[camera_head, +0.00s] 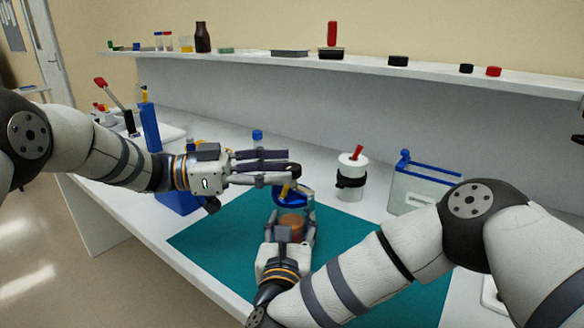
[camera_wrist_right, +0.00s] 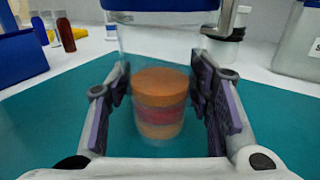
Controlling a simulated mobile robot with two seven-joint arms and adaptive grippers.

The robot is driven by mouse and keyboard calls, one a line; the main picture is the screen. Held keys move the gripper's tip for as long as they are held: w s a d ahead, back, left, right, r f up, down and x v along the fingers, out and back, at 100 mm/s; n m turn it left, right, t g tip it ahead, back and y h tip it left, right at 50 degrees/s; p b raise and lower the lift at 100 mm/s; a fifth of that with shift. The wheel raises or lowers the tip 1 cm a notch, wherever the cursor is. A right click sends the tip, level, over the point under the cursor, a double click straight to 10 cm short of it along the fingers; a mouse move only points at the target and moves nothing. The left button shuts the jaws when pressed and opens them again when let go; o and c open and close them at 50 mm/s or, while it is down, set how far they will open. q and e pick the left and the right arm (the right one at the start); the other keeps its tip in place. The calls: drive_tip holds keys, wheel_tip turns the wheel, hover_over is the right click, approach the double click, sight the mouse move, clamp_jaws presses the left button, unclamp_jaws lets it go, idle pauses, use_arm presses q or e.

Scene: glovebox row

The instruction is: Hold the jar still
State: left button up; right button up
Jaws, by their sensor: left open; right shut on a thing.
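A clear jar (camera_wrist_right: 158,52) with a blue lid (camera_head: 292,198) stands over the teal mat, with layered orange and red contents (camera_wrist_right: 158,105) inside. The lid's lower edge also shows at the top of the right wrist view (camera_wrist_right: 160,4). My right gripper (camera_head: 291,222) is shut on the jar, one finger on each side of its body. My left gripper (camera_head: 292,170) is open just above the lid, its fingers pointing right. Its fingers partly hide the lid's top, and I cannot tell whether they touch it.
A teal mat (camera_head: 215,240) covers the bench front. Behind it stand a white container with a black band (camera_head: 350,185) and a clear box with a blue handle (camera_head: 405,190). A blue bin (camera_head: 178,203) is at left. A shelf (camera_head: 250,58) holds bottles and caps.

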sight(292, 167)
use_arm(q)
drive_tip(key=shift+w+d, duration=0.15)
drive_tip(key=shift+d, duration=1.4)
drive_tip(key=shift+c, duration=0.4)
clamp_jaws()
drive_tip(key=shift+w+m+g, duration=0.15)
drive_tip(key=shift+m+g, duration=0.35)
drive_tip(key=shift+g, duration=0.1)
drive_tip(key=shift+m+g, duration=0.3)
drive_tip(key=shift+g, duration=0.4)
drive_tip(key=shift+o, duration=0.4)
unclamp_jaws()
